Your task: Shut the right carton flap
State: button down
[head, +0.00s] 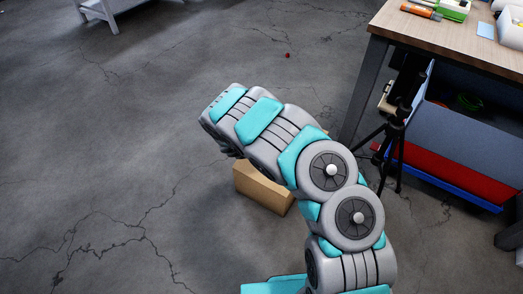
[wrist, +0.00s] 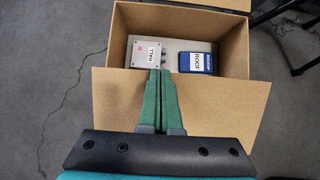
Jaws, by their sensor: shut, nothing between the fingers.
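An open cardboard carton (wrist: 125,30) is below my gripper in the wrist view. One wide flap (wrist: 215,105) spreads outward on the near side, and another flap (wrist: 210,4) shows at the top edge. I cannot tell which is the right flap. My gripper (wrist: 161,72) is shut and empty, its green fingers over the near flap with the tips past its fold line; contact is unclear. Inside lie a grey box marked HALL (wrist: 147,53) and a blue box marked ROOF (wrist: 197,63). In the head view my arm partly hides the carton (head: 262,187) and its flaps.
A black tripod (head: 392,140) stands on the floor right of the carton. Beyond it is a wooden workbench (head: 440,38) with a blue and red bin (head: 460,135) under it.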

jog(key=shift+s+a+f+b+x, duration=0.1)
jog(key=shift+b+x, duration=0.2)
jog(key=shift+x, duration=0.35)
jog(key=shift+s+a+f+b+x, duration=0.1)
jog(key=shift+b+x, duration=0.2)
jog(key=shift+x, duration=0.4)
jog(key=shift+s+a+f+b+x, duration=0.1)
jog(key=shift+b+x, duration=0.2)
jog(key=shift+x, duration=0.35)
jog(key=shift+s+f, duration=0.1)
jog(key=shift+s+a+f+b, duration=0.3)
jog(key=shift+s+a+f, duration=0.1)
jog(key=shift+s, duration=0.15)
jog(key=shift+s+r, duration=0.1)
jog(key=shift+r, duration=0.15)
notch_tip(320, 180, up, 14)
jog(key=p, duration=0.3)
jog(key=shift+w+r, duration=0.25)
jog(key=shift+w, duration=0.1)
